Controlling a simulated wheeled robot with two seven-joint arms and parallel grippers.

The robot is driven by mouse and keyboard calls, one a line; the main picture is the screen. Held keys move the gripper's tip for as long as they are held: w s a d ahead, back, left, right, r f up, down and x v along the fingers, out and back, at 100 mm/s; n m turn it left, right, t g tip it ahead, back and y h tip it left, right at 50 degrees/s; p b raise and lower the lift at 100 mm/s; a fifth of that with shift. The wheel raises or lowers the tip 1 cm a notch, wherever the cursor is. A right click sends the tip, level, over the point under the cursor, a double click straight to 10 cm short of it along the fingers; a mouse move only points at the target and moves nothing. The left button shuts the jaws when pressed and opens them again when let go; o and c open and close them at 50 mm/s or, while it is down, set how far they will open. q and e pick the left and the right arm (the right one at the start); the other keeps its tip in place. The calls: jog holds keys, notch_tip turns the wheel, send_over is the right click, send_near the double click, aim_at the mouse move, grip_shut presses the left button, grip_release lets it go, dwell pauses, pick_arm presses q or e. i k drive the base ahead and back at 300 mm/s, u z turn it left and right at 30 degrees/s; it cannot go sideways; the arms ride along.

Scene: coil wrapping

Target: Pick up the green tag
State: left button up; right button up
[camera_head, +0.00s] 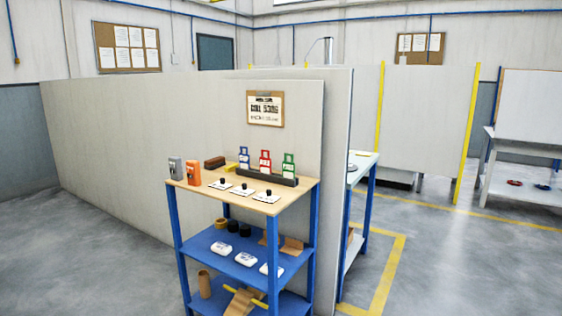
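The green tag (288,166) stands upright in a dark holder bar (268,177) on the wooden top of a blue-legged shelf unit. It is the rightmost of three tags. A red tag (265,161) and a blue tag (244,157) stand to its left in the same row. The lower end of the green tag is hidden by the bar. Neither of my grippers shows in the head view.
The shelf top (200,187) also holds an orange box (193,173), a grey box (175,168), a brown block (214,163) and small black-knobbed cards. A partition wall (150,140) stands behind. Open grey floor (90,250) lies to the left.

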aim_at(288, 167)
jog(key=u, duration=0.5)
jog(key=i, duration=0.85)
jog(key=u, duration=0.35)
